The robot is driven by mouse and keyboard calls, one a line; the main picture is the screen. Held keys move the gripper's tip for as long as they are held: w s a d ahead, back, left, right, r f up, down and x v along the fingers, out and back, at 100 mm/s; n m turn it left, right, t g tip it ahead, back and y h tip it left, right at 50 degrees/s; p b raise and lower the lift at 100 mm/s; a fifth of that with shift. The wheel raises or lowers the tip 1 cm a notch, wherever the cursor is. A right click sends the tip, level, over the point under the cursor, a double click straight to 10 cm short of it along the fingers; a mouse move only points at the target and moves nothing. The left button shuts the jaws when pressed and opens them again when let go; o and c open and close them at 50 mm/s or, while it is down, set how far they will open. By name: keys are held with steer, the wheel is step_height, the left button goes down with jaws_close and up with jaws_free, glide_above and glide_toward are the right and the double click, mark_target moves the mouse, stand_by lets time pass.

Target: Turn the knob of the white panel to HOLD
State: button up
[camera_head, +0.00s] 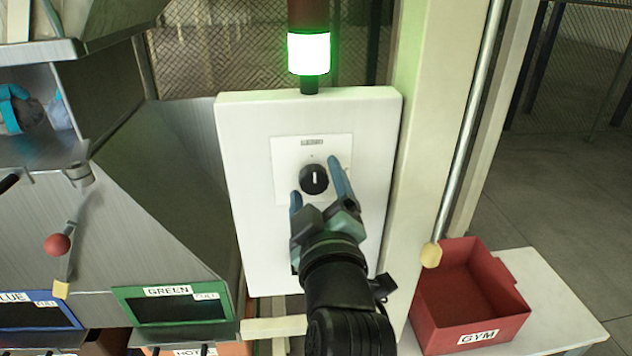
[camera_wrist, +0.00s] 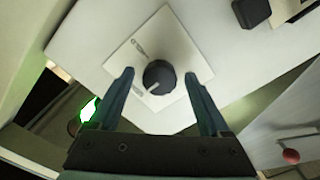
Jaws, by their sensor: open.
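The white panel (camera_head: 243,190) stands upright with a square plate (camera_head: 287,152) at its upper middle. A round black knob (camera_head: 313,181) with a pale pointer line sits on the plate; in the head view the line points up. The knob also shows in the wrist view (camera_wrist: 159,77), where its line points to the lower left. Plate markings are too small to read, so I cannot tell which is HOLD. My gripper (camera_head: 318,181) is open in front of the plate. In the wrist view its fingers (camera_wrist: 158,88) stand apart on either side of the knob, with gaps showing.
A green lamp (camera_head: 308,54) glows above the panel. A red bin (camera_head: 470,296) labelled GYM stands at lower right. A metal housing at left has a red-ball lever (camera_head: 57,245) and a green-framed slot (camera_head: 180,306). A pale post (camera_head: 428,140) rises right of the panel.

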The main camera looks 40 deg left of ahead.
jaws_close()
stand_by(0.4)
steer(key=shift+m, duration=0.4)
steer(key=m, duration=0.3)
steer(key=shift+m, duration=0.3)
steer(key=m+p, duration=0.1)
steer(key=m, duration=0.3)
steer(key=shift+p, duration=0.35)
steer(key=m+p, duration=0.2)
steer(key=m, duration=0.3)
steer(key=shift+r+m, duration=0.1)
steer(key=shift+m, duration=0.3)
steer(key=shift+m+p, duration=1.15)
steer(key=shift+m, duration=0.75)
